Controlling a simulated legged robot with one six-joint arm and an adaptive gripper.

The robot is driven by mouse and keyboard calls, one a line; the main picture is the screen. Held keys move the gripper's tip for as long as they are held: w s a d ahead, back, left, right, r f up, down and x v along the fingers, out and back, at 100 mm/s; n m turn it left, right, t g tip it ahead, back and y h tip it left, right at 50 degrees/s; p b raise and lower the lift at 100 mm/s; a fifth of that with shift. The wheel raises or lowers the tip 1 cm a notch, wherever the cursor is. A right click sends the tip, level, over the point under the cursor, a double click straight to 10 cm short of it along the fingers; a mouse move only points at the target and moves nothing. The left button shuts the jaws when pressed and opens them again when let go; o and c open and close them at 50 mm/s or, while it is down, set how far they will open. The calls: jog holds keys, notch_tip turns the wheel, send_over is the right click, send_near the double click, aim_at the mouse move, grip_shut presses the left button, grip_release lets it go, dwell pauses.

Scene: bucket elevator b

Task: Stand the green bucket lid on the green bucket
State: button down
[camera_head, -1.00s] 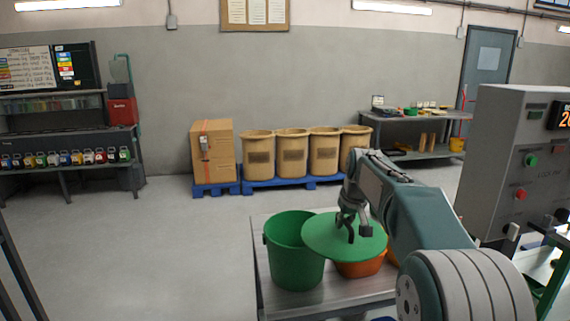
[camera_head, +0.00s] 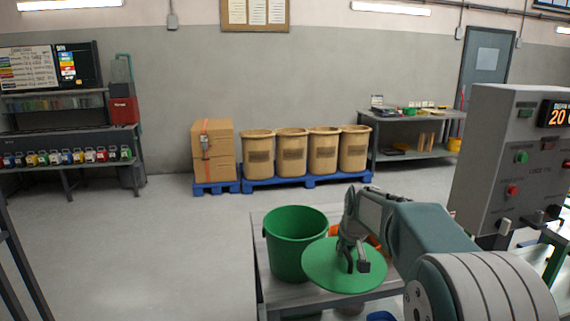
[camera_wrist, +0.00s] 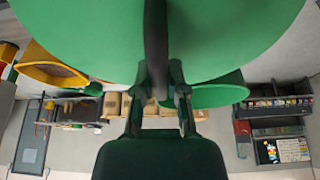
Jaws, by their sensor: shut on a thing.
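The green bucket (camera_head: 290,250) stands upright and open on a grey table. The green lid (camera_head: 328,272) is a round disc held in front of the bucket and to its right, roughly level. It overlaps the bucket's lower right side in the head view. My gripper (camera_head: 352,262) is shut on the lid's handle from above. In the wrist view the lid (camera_wrist: 90,35) fills the top, its dark handle between my gripper's fingers (camera_wrist: 160,88). A green rounded shape, probably the bucket (camera_wrist: 218,92), shows beyond the lid.
The grey table (camera_head: 262,262) has an orange bucket (camera_head: 372,238) behind my arm, mostly hidden. A grey control cabinet (camera_head: 495,160) stands close on the right. Tan barrels on a blue pallet (camera_head: 305,181) stand by the far wall. The floor left of the table is clear.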

jog(key=s+f+m, duration=0.1)
jog(key=s+f, duration=0.4)
jog(key=f, duration=0.7)
jog(key=s+f, duration=0.4)
jog(key=f, duration=0.8)
jog(key=shift+s+d+f+m+h, duration=0.15)
jog(key=shift+s+m+h, duration=0.15)
jog(key=shift+s+m, duration=0.1)
